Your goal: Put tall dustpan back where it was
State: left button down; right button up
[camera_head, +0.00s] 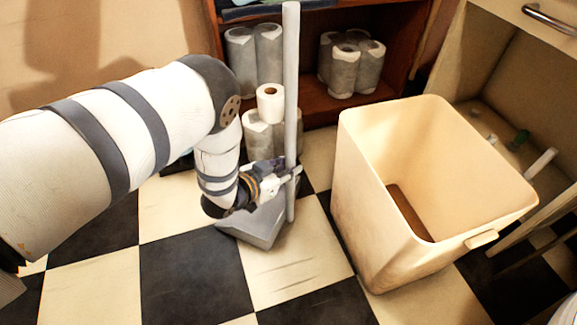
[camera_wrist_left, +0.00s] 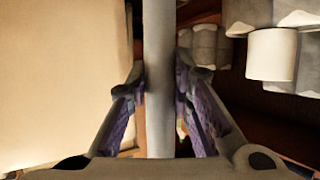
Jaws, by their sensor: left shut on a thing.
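The tall dustpan (camera_head: 291,95) is grey, with a long upright pole and a wide pan at floor level on the checkered floor. My left gripper (camera_head: 292,172) is shut on the lower part of the pole. In the left wrist view the pole (camera_wrist_left: 158,60) runs upright between the two fingers (camera_wrist_left: 160,100). The pan is partly hidden behind my left wrist in the head view. I cannot tell whether the pan touches the floor. My right gripper is not in view.
A large cream bin (camera_head: 360,210) stands right of the dustpan. Behind is a brown shelf (camera_head: 318,103) with paper rolls (camera_head: 343,70); more rolls (camera_head: 270,103) stand just behind the pole. An open cabinet (camera_head: 490,75) is at the right. Checkered floor (camera_head: 190,270) is clear in front.

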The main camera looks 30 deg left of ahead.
pick_arm(q)
jog(key=shift+f, duration=0.1)
jog(key=c, duration=1.3)
grip_release()
jog(key=shift+c, duration=0.2)
